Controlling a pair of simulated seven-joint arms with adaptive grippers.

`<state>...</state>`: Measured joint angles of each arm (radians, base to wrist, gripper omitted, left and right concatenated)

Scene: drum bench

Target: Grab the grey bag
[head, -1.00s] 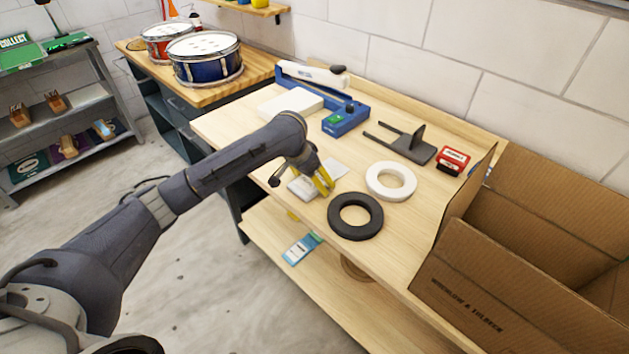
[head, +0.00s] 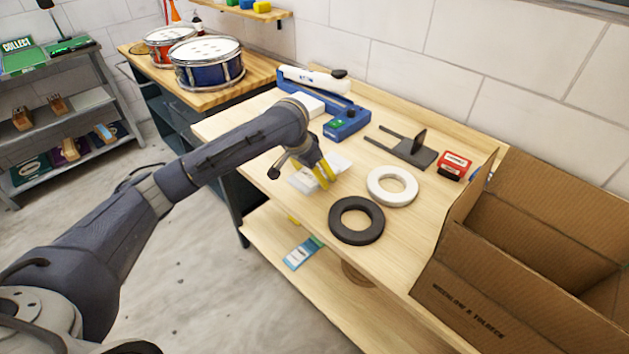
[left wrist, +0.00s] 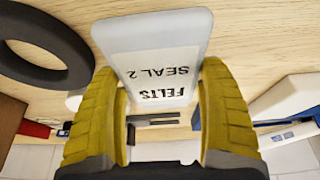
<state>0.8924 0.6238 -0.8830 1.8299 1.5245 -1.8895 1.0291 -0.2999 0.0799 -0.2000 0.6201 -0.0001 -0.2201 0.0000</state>
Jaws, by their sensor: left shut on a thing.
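The grey bag (left wrist: 152,50) is pale, with a white label reading "FELTS SEAL 2" in the left wrist view. It is between the yellow fingers of my left gripper (left wrist: 160,115), which is shut on it. In the head view the bag (head: 304,181) shows on both sides of the fingers of my left gripper (head: 323,176), over the near part of the wooden bench (head: 290,215). The fingers hide its middle. I cannot tell whether it still touches the bench top. My right gripper is in neither view.
A black ring (head: 356,235) and a white ring (head: 409,198) lie right of the gripper. Behind are a blue and white sealer (head: 347,123), a dark forked stand (head: 400,148) and a red block (head: 455,165). An open cardboard box (head: 480,300) stands at the right.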

